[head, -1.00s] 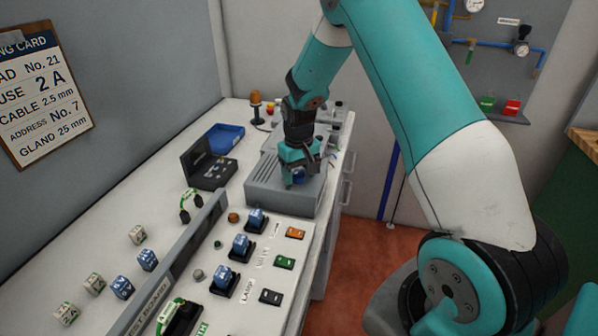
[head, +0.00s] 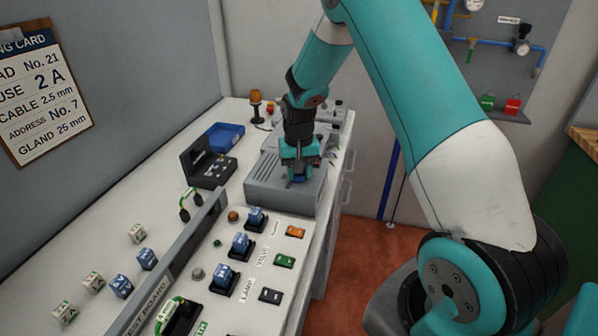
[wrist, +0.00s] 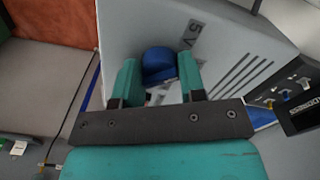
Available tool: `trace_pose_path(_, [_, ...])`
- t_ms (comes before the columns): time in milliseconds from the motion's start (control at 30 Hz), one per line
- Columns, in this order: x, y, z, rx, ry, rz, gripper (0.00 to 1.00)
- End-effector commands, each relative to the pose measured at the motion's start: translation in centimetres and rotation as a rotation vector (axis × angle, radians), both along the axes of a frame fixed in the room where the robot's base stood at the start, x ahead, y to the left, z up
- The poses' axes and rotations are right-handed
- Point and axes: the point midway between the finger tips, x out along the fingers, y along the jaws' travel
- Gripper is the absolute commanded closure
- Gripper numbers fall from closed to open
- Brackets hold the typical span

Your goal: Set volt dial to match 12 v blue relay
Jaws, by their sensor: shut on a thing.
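The blue volt dial (wrist: 158,62) sits on the sloped grey housing (wrist: 240,40) in the wrist view. My gripper (wrist: 158,80) has its teal fingers on both sides of the dial and is shut on it. In the head view my gripper (head: 299,174) is low over the grey vented box (head: 265,192), with a bit of the blue dial showing below it. The dial's setting cannot be read. Blue relays (head: 241,243) stand in sockets on the test board, and loose blue cubes (head: 147,259) lie left of it.
A blue tray (head: 226,136) and a dark open case (head: 208,167) lie left of the box. An orange beacon (head: 256,107) stands behind. The test board has orange, green and black switches (head: 284,261). A card (head: 45,95) hangs on the wall.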

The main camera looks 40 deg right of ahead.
Motion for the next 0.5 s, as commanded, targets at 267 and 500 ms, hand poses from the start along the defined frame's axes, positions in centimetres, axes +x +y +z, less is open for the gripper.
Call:
trace_pose_path(267, [0.05, -0.03, 0.02, -0.001, -0.002, -0.261, 0.86])
trace_pose_path(500, [0.06, -0.04, 0.06, -0.001, -0.003, -0.468, 0.86])
